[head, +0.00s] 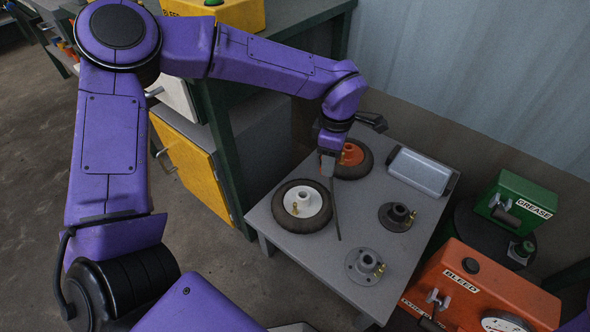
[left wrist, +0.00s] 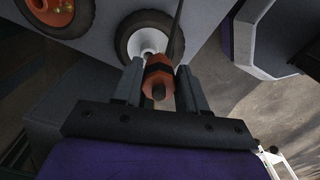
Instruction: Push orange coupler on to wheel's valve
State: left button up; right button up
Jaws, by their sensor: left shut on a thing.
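My left gripper (head: 328,165) is above the grey table, between two wheels in the head view. It is shut on the orange coupler (left wrist: 158,80), which shows between the fingers in the left wrist view. A dark hose (head: 336,212) hangs from the gripper. The wheel with the white hub (head: 318,219) lies flat, with a brass valve (head: 295,208) on its hub; it also shows ahead of the coupler in the left wrist view (left wrist: 127,40). The coupler looks apart from the white-hub wheel.
An orange BLEED box (head: 455,272) and a green GREASE box (head: 517,203) stand at right.

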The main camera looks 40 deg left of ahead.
pick_arm(q)
jog(key=s+a+f+n+b, duration=0.1)
jog(key=a+f+n+b, duration=0.1)
jog(key=n, duration=0.3)
jog(key=s+a+f+n+b, duration=0.1)
jog(key=a+f+n+b, duration=0.1)
jog(key=f+n, duration=0.3)
jog(key=s+a+f+n+b, duration=0.2)
jog(key=a+f+n+b, duration=0.1)
jog(key=f+n, duration=0.1)
jog(key=shift+f+n, duration=0.2)
jog(key=shift+n, duration=0.5)
jog(key=shift+f, duration=0.8)
jog(key=shift+r+p, duration=0.15)
jog(key=shift+p, duration=0.15)
